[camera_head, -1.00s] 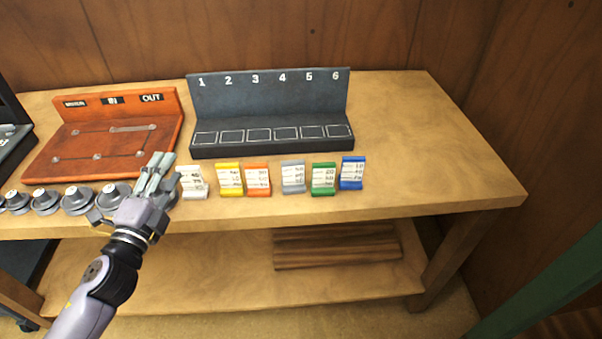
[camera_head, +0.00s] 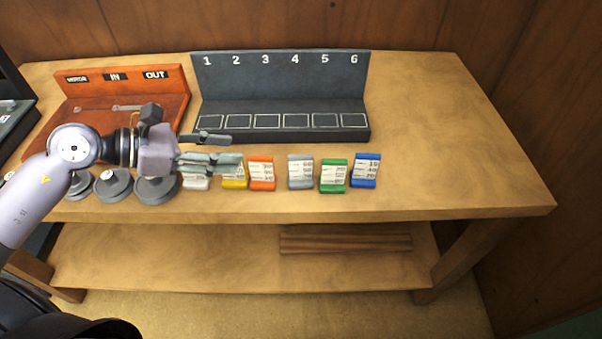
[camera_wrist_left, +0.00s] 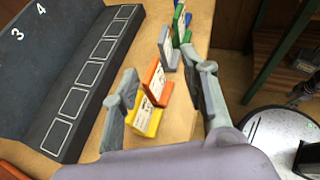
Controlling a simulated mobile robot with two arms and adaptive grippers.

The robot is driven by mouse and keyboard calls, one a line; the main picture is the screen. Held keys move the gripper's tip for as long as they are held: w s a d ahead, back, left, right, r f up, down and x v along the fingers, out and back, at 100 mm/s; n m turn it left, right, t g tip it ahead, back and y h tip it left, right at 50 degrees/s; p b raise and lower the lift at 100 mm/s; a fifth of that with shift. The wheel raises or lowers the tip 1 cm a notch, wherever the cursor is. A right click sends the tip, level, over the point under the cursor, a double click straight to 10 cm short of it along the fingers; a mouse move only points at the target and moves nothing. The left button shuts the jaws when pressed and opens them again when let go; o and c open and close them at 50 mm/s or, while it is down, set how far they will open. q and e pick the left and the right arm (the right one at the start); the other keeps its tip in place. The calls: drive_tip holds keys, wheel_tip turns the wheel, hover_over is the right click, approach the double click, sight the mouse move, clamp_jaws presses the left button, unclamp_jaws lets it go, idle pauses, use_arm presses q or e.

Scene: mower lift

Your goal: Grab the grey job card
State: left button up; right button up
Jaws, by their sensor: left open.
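The grey job card (camera_head: 300,172) stands on the table in the row of cards, between the orange card (camera_head: 262,173) and the green card (camera_head: 333,176). It also shows in the left wrist view (camera_wrist_left: 167,46), beyond the orange card. My left gripper (camera_head: 238,150) is open and empty above the white and yellow cards, to the left of the grey card. In the left wrist view its fingers (camera_wrist_left: 165,100) are spread, with the yellow and orange cards showing between them. The gripper partly hides the white card (camera_head: 196,184) and the yellow card (camera_head: 234,183). My right gripper is not in view.
A dark rack (camera_head: 280,78) with slots numbered 1 to 6 stands behind the cards. A blue card (camera_head: 366,170) ends the row at the right. An orange board (camera_head: 172,88) and several grey round weights (camera_head: 113,186) are at the left. The table's right side is clear.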

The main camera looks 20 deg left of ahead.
use_arm(q)
drive_tip(key=p, duration=0.3)
approach(297, 155)
drive_tip(key=x, duration=0.3)
drive_tip(key=p+x, duration=0.1)
drive_tip(key=x, duration=0.3)
drive_tip(key=shift+w+d+p, duration=0.25)
drive_tip(key=shift+d+p, duration=0.1)
drive_tip(key=shift+p, duration=0.05)
drive_tip(key=shift+w+d+f, duration=0.2)
drive_tip(key=shift+d+f, duration=0.05)
drive_tip(key=shift+f, duration=0.1)
drive_tip(key=c, duration=1)
clamp_jaws()
